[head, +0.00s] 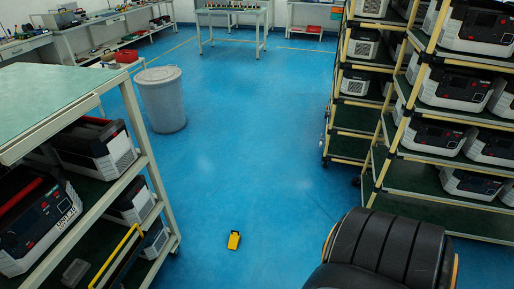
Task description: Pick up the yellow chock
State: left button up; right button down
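The yellow chock (234,240) lies on the blue floor in the lower middle of the head view. It is small and yellow with a dark part on its lower side. It stands clear of the rack to its left and the black ribbed object to its right. Neither of my grippers shows in the head view.
A green-topped rack (60,95) with power units stands at left. Racks (428,194) of similar units stand at right. A black ribbed object (385,245) fills the lower right. A grey bin (162,98) stands behind the left rack. The central floor is open.

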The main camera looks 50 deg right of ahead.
aim_at(236, 236)
jog(key=z, duration=1.45)
jog(key=i+j+z, duration=0.25)
jog(key=i, duration=0.4)
jog(key=l, duration=0.1)
